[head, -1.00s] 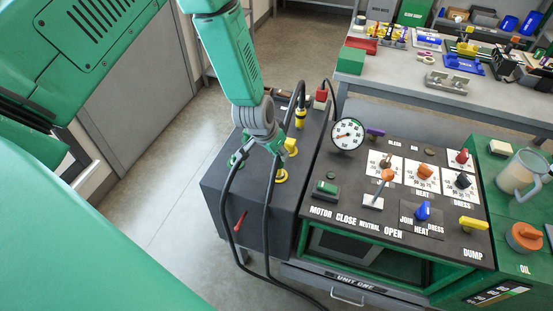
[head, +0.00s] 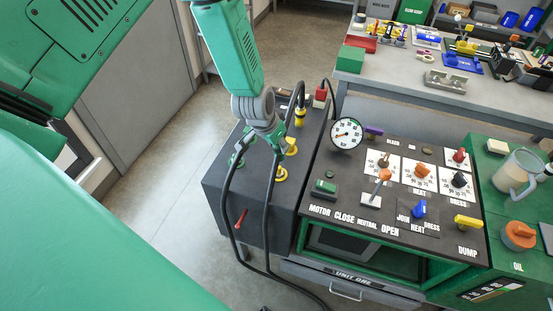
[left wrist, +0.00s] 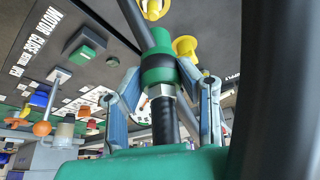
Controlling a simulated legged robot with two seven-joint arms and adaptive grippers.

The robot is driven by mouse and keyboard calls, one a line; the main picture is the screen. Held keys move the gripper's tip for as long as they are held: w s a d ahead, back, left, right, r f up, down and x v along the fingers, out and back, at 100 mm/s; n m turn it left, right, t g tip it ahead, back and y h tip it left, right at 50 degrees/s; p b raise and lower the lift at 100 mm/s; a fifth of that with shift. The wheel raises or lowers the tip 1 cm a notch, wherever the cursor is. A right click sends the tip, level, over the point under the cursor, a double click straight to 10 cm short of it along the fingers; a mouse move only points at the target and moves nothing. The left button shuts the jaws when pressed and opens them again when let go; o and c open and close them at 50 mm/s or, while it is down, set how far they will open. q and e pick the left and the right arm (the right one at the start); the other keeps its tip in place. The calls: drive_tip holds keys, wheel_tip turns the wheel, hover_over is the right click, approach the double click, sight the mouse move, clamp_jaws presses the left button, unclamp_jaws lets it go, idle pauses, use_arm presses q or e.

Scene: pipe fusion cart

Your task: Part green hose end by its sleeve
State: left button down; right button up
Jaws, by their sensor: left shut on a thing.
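The green sleeve (left wrist: 157,68) of the hose end shows in the left wrist view, with a silver nut and black hose (left wrist: 164,118) below it. My left gripper (left wrist: 165,85) has one blue-padded finger on each side and is shut on the sleeve. In the head view my left gripper (head: 275,133) is above the dark box, beside a yellow fitting (head: 291,146). The sleeve is mostly hidden there. My right gripper is not in view.
Black hoses (head: 229,205) loop down the front of the dark box (head: 216,190). A red lever (head: 241,217) sticks out of its front. The control panel (head: 335,170) with a gauge (head: 346,133) and levers stands close on the right. Open floor (head: 150,210) lies to the left.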

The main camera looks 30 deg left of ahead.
use_arm(q)
drive_tip(key=shift+r, duration=3.95)
